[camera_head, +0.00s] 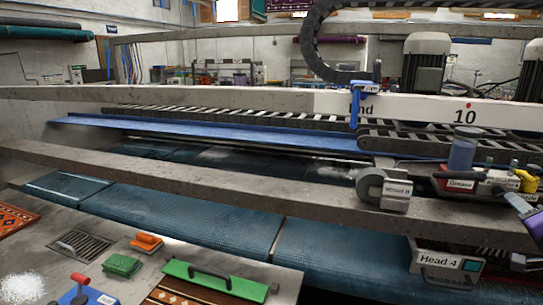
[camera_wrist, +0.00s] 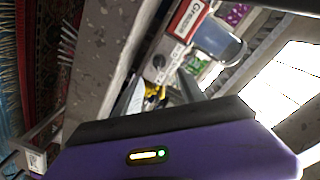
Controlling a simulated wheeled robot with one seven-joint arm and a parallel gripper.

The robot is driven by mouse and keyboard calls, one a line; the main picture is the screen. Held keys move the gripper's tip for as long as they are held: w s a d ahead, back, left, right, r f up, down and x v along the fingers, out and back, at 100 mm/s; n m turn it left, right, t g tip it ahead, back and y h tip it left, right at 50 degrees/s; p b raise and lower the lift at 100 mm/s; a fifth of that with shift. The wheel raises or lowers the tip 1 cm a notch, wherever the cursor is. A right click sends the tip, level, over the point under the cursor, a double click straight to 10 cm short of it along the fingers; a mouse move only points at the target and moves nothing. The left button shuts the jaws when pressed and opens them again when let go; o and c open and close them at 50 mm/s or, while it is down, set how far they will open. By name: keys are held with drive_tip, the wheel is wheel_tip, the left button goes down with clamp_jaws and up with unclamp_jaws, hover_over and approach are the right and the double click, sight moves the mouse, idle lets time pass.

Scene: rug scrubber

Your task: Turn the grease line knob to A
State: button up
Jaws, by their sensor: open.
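The grease unit shows in the head view as a red-fronted box (camera_head: 458,185) on the machine's right side, with a label that seems to read "Grease". In the wrist view its red and white face (camera_wrist: 184,18) is at the top. A round black knob (camera_wrist: 159,61) sits on a pale panel below that face. The knob's pointer and the letters around it are too small to read. My gripper (camera_wrist: 158,88) is open, its two fingers apart below the knob in the wrist view and not touching it. Part of my purple wrist (camera_head: 526,207) shows at the head view's right edge.
A clear blue-grey cup (camera_wrist: 217,38) is beside the red box. Something yellow (camera_wrist: 153,93) shows between my fingers. A concrete-grey beam (camera_head: 250,185) crosses in front of the machine. A grey "Wheel"-like labelled unit (camera_head: 395,196) stands left of the grease unit.

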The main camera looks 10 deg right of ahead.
drive_tip(key=s+a+r+n+h, duration=0.1)
drive_tip(key=s+r+h, duration=0.2)
drive_tip(key=r+h, duration=0.1)
drive_tip(key=s+a+f+n+t+y, duration=0.1)
drive_tip(key=s+a+f+n+y, duration=0.3)
drive_tip(key=a, duration=0.6)
drive_tip(key=s+a+f+n+t, duration=0.25)
drive_tip(key=a+f, duration=0.35)
drive_tip(key=a, duration=0.3)
drive_tip(key=s+a+f+n+t+y, duration=0.1)
drive_tip(key=s+a+f+n+y, duration=0.25)
drive_tip(key=a, duration=0.65)
drive_tip(key=s+a+f+n+g+y, duration=0.2)
drive_tip(key=s+a+f, duration=0.3)
drive_tip(key=s+a, duration=0.4)
drive_tip(key=s+a+f+n+g+y, duration=0.2)
drive_tip(key=s+a+f+n+y, duration=0.1)
drive_tip(key=s+a, duration=0.7)
drive_tip(key=shift+s+f+y, duration=0.65)
drive_tip(key=shift+s+f, duration=0.05)
drive_tip(key=shift+f, duration=0.2)
drive_tip(key=shift+c, duration=0.5)
